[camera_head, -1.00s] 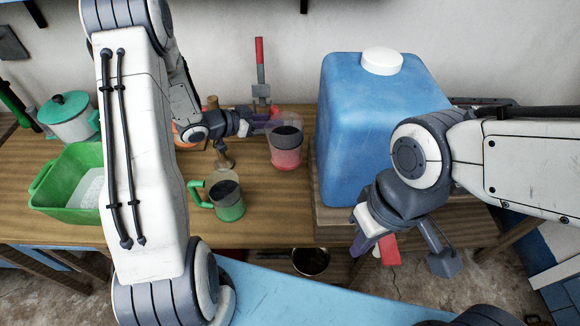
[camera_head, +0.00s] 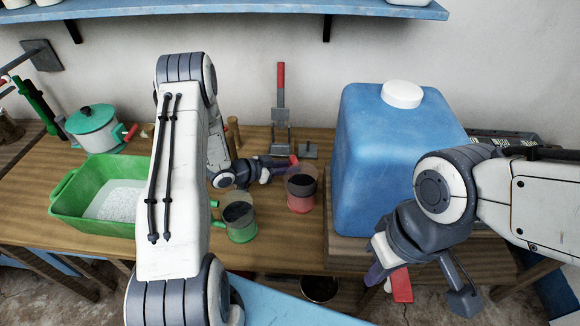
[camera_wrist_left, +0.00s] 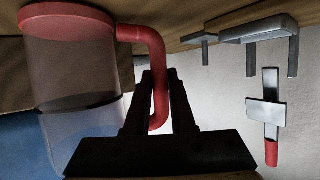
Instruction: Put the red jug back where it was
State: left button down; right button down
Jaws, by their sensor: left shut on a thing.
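The red jug (camera_head: 301,192) is a clear beaker with a red lower part and red handle, in the middle of the head view. It is upright over the wooden table; I cannot tell if its base touches. My left gripper (camera_head: 286,166) is shut on its handle from the left. The left wrist view, upside down, shows the jug (camera_wrist_left: 75,75) with its red handle (camera_wrist_left: 158,70) between the dark fingers (camera_wrist_left: 160,105). My right gripper (camera_head: 388,282) is open and empty, low in front of the blue container.
A similar green jug (camera_head: 240,222) stands just left of the red one. A big blue container (camera_head: 385,150) stands to its right. Behind is a red-handled tool (camera_head: 281,100). At left are a green basin (camera_head: 75,212) and a lidded pot (camera_head: 93,130).

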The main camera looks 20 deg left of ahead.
pick_arm(q)
jog(key=shift+f, duration=0.2)
jog(key=c, duration=0.8)
grip_release()
jog(key=shift+o, duration=0.2)
jog(key=shift+r, duration=0.1)
jog(key=shift+r, duration=0.2)
jog(key=b+v, duration=0.1)
jog(key=v, duration=1.1)
